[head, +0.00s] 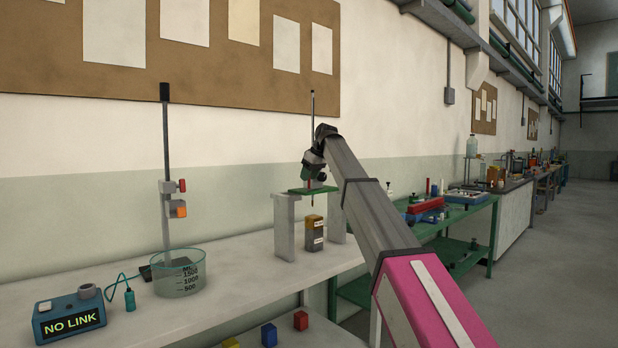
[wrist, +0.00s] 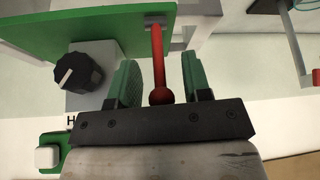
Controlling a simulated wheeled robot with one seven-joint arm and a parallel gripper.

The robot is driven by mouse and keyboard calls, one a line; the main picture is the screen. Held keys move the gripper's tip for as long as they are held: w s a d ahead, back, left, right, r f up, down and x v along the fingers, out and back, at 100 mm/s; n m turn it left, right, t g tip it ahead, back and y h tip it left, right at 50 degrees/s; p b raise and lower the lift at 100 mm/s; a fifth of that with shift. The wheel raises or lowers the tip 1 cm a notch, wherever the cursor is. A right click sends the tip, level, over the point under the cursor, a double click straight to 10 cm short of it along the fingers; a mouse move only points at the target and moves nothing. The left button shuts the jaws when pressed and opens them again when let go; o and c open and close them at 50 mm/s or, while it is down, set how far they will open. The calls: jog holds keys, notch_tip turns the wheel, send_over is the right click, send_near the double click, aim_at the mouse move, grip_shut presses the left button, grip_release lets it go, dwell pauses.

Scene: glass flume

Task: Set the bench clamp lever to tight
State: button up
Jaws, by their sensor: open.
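A red lever (wrist: 158,62) with a round ball end stands out from a green panel (wrist: 100,30) in the wrist view. It looks like the bench clamp lever; no tight mark is readable. My gripper (wrist: 160,75) is open, with one green finger pad on each side of the lever. The ball sits near the gripper's dark palm plate, and I cannot tell whether they touch. In the head view my gripper (head: 318,178) is at the green plate (head: 313,190) on two grey supports. My arm and gripper hide most of the lever there.
A black knob (wrist: 80,71) is left of the lever, and a white button (wrist: 47,157) is lower left. A beaker (head: 179,272), a rod stand (head: 166,190) and a "NO LINK" box (head: 69,316) stand left on the bench.

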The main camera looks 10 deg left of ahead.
jog(key=v, duration=1)
jog(key=shift+r, duration=0.15)
